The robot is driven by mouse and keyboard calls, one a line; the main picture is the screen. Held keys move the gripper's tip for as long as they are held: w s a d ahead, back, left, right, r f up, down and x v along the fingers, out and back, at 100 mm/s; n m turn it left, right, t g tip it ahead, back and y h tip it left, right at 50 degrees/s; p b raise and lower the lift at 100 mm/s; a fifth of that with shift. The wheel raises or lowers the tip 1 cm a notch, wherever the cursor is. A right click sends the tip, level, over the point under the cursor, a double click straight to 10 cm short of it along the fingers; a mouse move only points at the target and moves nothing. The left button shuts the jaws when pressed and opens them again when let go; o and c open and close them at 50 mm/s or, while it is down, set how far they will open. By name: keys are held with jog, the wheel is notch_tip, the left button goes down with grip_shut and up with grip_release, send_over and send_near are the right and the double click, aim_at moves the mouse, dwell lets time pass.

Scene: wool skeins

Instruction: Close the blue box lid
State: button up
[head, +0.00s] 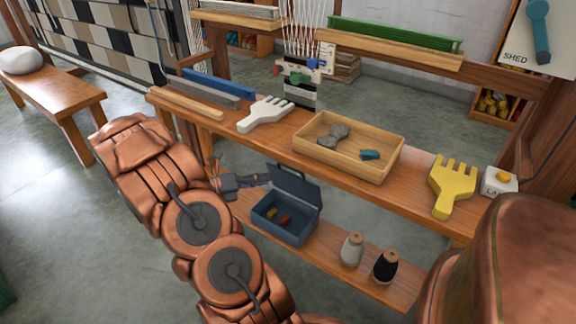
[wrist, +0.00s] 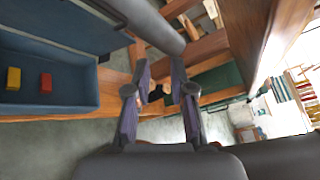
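The blue box (head: 283,228) stands on the lower shelf with its lid (head: 298,187) raised, leaning up from the back edge. A yellow block (head: 271,212) and a red block (head: 285,219) lie inside. My gripper (head: 262,179) is just left of the raised lid, near its upper edge; I cannot tell whether it touches. In the wrist view the box (wrist: 60,104) is at the left, with what looks like the lid (wrist: 60,22) above it. My gripper (wrist: 160,84) has its fingers apart there, with nothing between them.
The upper bench board (head: 283,142) runs just above the lid. It holds a wooden tray (head: 385,168), a white comb (head: 265,113) and a yellow comb (head: 453,185). A pale spool (head: 352,249) and a black spool (head: 386,266) stand right of the box on the lower shelf (head: 325,262).

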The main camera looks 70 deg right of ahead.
jog(key=w+d+f+n+t+h, duration=0.1)
jog(key=w+d+f+n+h, duration=0.15)
jog(key=d+f+n, duration=0.5)
jog(key=r+h+b, duration=0.1)
send_over(294, 182)
jog(key=w+a, duration=0.1)
jog(key=w, duration=0.1)
jog(key=shift+s+n, duration=0.1)
jog(key=shift+n, duration=0.25)
grip_shut()
